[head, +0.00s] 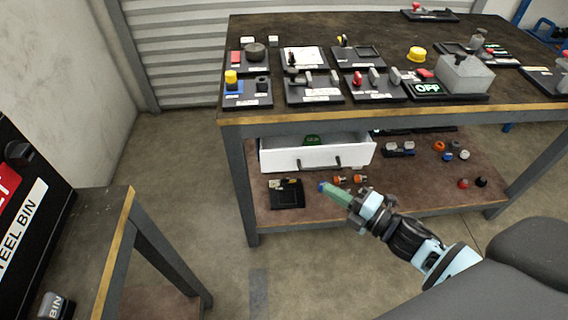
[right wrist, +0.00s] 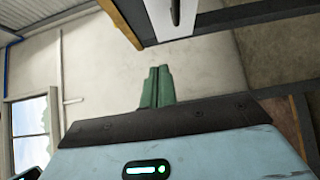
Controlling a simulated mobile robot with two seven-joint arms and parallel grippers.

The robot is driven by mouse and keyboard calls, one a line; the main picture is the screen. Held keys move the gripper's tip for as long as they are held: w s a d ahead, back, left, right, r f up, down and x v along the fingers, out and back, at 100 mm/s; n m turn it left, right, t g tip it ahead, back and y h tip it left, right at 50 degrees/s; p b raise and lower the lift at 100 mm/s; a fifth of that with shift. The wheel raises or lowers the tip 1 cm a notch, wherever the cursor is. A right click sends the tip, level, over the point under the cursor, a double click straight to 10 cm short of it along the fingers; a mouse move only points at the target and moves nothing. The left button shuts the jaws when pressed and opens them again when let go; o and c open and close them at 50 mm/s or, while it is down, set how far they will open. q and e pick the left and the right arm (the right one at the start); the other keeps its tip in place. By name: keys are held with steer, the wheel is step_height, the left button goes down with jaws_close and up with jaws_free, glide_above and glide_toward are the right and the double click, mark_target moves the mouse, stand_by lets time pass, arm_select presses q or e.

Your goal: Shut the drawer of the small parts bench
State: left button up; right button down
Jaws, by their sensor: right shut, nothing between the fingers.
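The small parts bench (head: 380,115) has a dark top with a yellow front edge. Its white drawer (head: 282,158) hangs under the top at the left and is pulled out, with its inside showing. Two dark handles are on its front, and a green item (head: 312,140) lies inside. My right gripper (head: 328,191) has green fingers, shut and empty, in front of and below the drawer front, pointing left. Its closed fingers also show in the right wrist view (right wrist: 157,87). A white panel with a dark handle, apparently the drawer front (right wrist: 163,18), is at that view's top. My left gripper is not in view.
The lower shelf (head: 410,185) holds a black box (head: 287,193) and several small knobs. Switch panels and a grey box (head: 466,75) stand on the bench top. A second table (head: 110,235) is at the left, with open floor between.

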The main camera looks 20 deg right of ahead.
glide_toward(286, 152)
steer(key=x, duration=0.3)
steer(key=a+x, duration=0.1)
steer(key=x, duration=0.1)
steer(key=shift+s+d+b, duration=0.1)
steer(key=shift+s+b, duration=0.2)
steer(key=shift+w+d, duration=0.15)
steer(key=shift+w, duration=0.45)
